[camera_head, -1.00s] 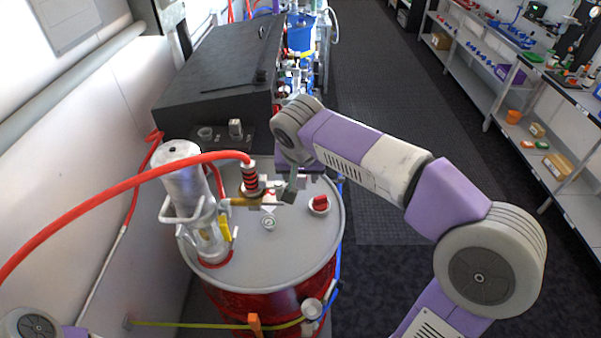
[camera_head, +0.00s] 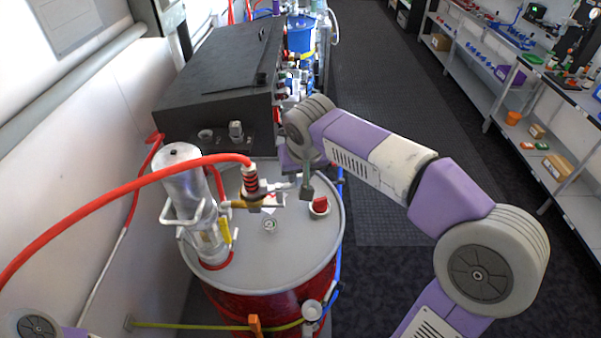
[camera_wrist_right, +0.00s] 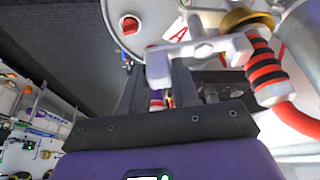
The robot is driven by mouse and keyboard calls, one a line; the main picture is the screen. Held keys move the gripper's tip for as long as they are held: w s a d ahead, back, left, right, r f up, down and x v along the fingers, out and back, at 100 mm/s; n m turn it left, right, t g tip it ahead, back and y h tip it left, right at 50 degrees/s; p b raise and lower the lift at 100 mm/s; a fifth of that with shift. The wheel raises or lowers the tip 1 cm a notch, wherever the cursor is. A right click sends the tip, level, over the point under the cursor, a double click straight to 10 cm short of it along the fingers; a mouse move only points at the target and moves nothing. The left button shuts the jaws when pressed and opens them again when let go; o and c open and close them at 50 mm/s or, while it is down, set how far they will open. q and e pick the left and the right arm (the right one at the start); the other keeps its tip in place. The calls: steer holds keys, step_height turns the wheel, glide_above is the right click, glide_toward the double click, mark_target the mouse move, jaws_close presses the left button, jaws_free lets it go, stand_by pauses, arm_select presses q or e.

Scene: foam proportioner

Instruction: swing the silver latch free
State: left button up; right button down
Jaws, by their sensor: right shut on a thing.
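The silver latch (camera_wrist_right: 195,48) is a pale metal lever beside the brass fitting (camera_wrist_right: 246,20) in the right wrist view. Its free end lies between the fingers of my right gripper (camera_wrist_right: 160,84), which is shut on it. In the head view the latch (camera_head: 284,187) is small and reaches right from the brass fitting (camera_head: 250,200) above the drum lid. My right gripper (camera_head: 304,188) is at its right end, partly hidden by its own wrist. My left gripper is out of view.
The red drum (camera_head: 262,300) has a grey lid with a red cap (camera_head: 320,205). A red hose (camera_head: 120,187) runs from the fitting to the left. A silver pump cylinder (camera_head: 185,180) stands left of it. A black box (camera_head: 222,70) is behind. The floor at right is clear.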

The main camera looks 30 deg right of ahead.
steer(key=shift+w+a+n+g+y+p, duration=0.1)
steer(key=shift+w+n+y+p, duration=0.6)
steer(key=shift+n, duration=1.05)
steer(key=shift+w+a+n+g+y+p, duration=0.15)
steer(key=shift+w+n+y+p, duration=0.6)
steer(key=shift+n, duration=0.95)
steer(key=shift+w+a+n+g+y+p, duration=0.1)
steer(key=shift+w+n+y+p, duration=0.6)
steer(key=shift+n, duration=1.05)
steer(key=shift+w, duration=0.1)
steer(key=c, duration=0.9)
jaws_free()
steer(key=v, duration=0.7)
steer(key=shift+r, duration=0.35)
